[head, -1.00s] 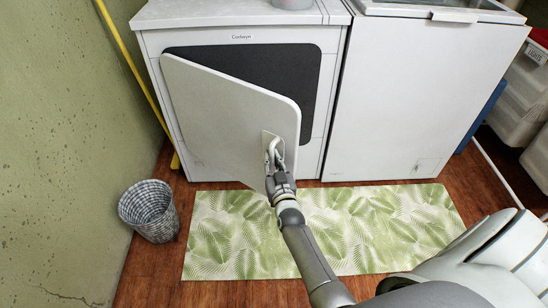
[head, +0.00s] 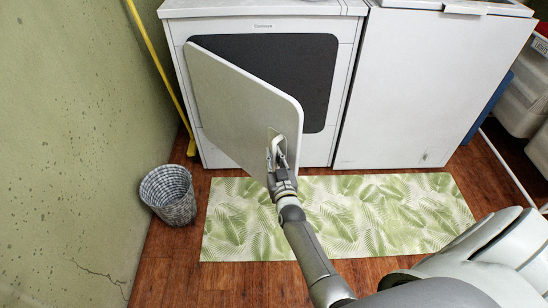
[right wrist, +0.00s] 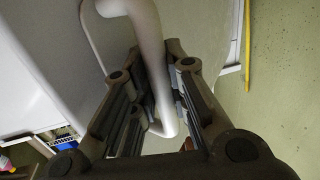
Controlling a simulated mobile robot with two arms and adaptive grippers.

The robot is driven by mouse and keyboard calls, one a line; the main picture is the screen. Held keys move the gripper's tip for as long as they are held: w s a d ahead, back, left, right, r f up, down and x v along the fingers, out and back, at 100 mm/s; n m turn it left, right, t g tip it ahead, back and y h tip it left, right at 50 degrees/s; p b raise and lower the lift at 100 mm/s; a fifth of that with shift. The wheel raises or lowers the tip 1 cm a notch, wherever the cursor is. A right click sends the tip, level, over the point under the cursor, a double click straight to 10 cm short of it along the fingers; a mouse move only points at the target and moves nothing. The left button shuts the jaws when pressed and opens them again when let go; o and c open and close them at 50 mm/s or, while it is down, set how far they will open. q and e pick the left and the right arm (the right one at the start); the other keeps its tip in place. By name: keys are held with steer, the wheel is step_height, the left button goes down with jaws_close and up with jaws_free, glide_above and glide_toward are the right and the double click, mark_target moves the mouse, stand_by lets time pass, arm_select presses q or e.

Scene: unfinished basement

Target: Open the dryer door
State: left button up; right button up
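The white dryer (head: 345,85) stands against the back wall, its dark opening (head: 300,75) partly covered by the door. The door (head: 235,105) is partly open, swung out from its left side toward me. My right gripper (head: 280,163) is at the door's handle (head: 278,140), near the door's right edge. In the right wrist view the pale handle bar (right wrist: 150,60) runs between the two fingers of my right gripper (right wrist: 157,105), which are closed around it. My left gripper is not in view.
A woven basket (head: 168,193) stands on the floor at left, near the green wall (head: 70,150). A yellow pole (head: 158,65) leans beside the dryer. A white chest freezer (head: 430,90) stands close on the right. A leaf-patterned mat (head: 370,220) lies flat in front.

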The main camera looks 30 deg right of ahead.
steer(key=o, duration=0.4)
steer(key=v, duration=0.7)
steer(key=shift+s, duration=0.25)
steer(key=shift+a, duration=0.15)
